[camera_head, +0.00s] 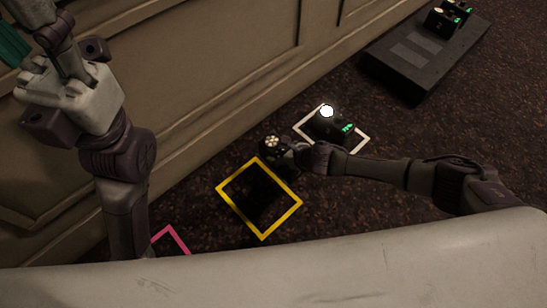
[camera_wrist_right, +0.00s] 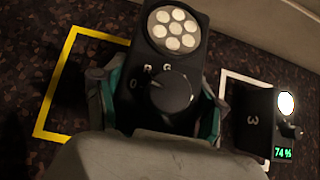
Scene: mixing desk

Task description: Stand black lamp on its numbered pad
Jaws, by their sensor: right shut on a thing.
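My right gripper (camera_head: 280,146) is shut on a black lamp (camera_head: 270,142). In the right wrist view the lamp (camera_wrist_right: 172,85) sits between my teal-padded fingers, with a face of several round bulbs and a dial below. No number shows on it. In the head view it is above the far edge of the yellow-outlined pad (camera_head: 224,191); I cannot tell its height. That pad's outline also shows at left in the wrist view (camera_wrist_right: 55,80). A teal piece at the head view's left edge may belong to my left gripper, whose jaws I cannot make out.
Another black lamp marked 3 (camera_wrist_right: 253,120), lit and reading 74%, stands on a white-outlined pad (camera_head: 358,143). A pink-outlined pad (camera_head: 172,234) is partly hidden at lower left. A dark platform (camera_head: 410,75) holds more lamps (camera_head: 440,22). A panelled wall (camera_head: 220,70) runs behind.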

